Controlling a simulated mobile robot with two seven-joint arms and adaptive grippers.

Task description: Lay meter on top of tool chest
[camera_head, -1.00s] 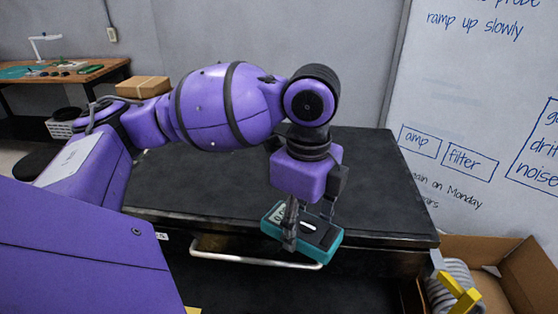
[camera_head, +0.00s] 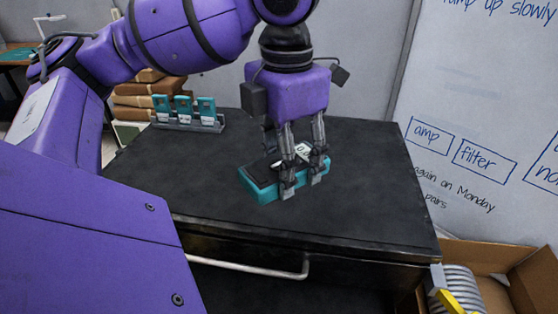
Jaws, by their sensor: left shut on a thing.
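The meter (camera_head: 262,188) is a teal and black box with a small pale display. It is at the black top of the tool chest (camera_head: 352,205), near the middle. I cannot tell whether its underside touches the top. My left gripper (camera_head: 301,186) points down and is shut on the meter, with its fingers hiding part of it. The chest has a silver drawer handle (camera_head: 250,268) at its front. My right gripper is not in view.
A rack (camera_head: 198,124) with several teal meters stands at the chest's back left. Brown boxes (camera_head: 135,100) are stacked behind it. An open cardboard box (camera_head: 533,275) with a grey coil (camera_head: 462,280) is at the lower right. The chest top is clear around the meter.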

